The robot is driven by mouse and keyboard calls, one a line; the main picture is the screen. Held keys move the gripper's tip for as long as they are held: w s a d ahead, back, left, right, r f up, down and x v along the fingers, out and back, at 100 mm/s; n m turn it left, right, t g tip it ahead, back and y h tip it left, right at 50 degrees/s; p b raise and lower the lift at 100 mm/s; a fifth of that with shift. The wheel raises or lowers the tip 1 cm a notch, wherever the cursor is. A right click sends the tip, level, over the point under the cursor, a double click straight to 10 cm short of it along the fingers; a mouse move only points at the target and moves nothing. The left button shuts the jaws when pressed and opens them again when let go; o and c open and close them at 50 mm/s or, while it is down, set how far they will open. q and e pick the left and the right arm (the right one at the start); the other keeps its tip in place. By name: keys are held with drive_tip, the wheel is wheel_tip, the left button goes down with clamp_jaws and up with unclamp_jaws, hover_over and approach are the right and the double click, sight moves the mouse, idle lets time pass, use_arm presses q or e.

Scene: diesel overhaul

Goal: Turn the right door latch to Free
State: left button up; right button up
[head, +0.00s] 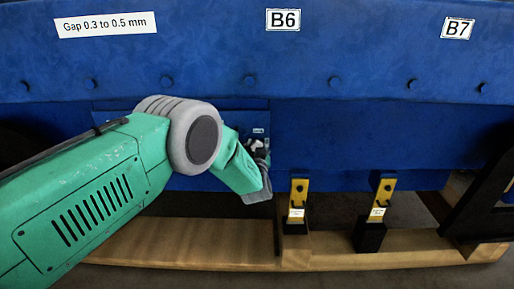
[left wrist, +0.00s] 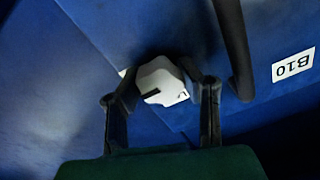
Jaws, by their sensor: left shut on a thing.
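A pale latch piece (left wrist: 158,80) with a dark slot sits on the blue door panel (left wrist: 90,28) in the left wrist view. My left gripper (left wrist: 160,92) is shut on it, with one dark finger on each side. In the head view my left gripper (head: 260,152) is against the blue panel, below the B6 label (head: 283,19), and mostly hides the latch. A small pale label shows just above the fingers. I cannot read the latch's setting. My right gripper is not in view.
Two yellow tagged brackets (head: 298,192) (head: 384,190) on black blocks stand right of the gripper, above a wooden beam (head: 180,244). A black angled bar (head: 487,195) is at the right edge. A dark handle (left wrist: 234,50) is close to the fingers in the wrist view.

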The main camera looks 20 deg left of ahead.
use_arm(q)
drive_tip(key=shift+s+d+f, duration=0.1)
drive_tip(key=shift+f, duration=0.2)
drive_tip(key=o, duration=1.2)
drive_tip(key=shift+c, duration=0.2)
drive_tip(key=shift+r, duration=0.15)
drive_tip(key=v, duration=1.1)
drive_tip(key=shift+s+d, duration=0.2)
drive_tip(key=shift+s, duration=0.15)
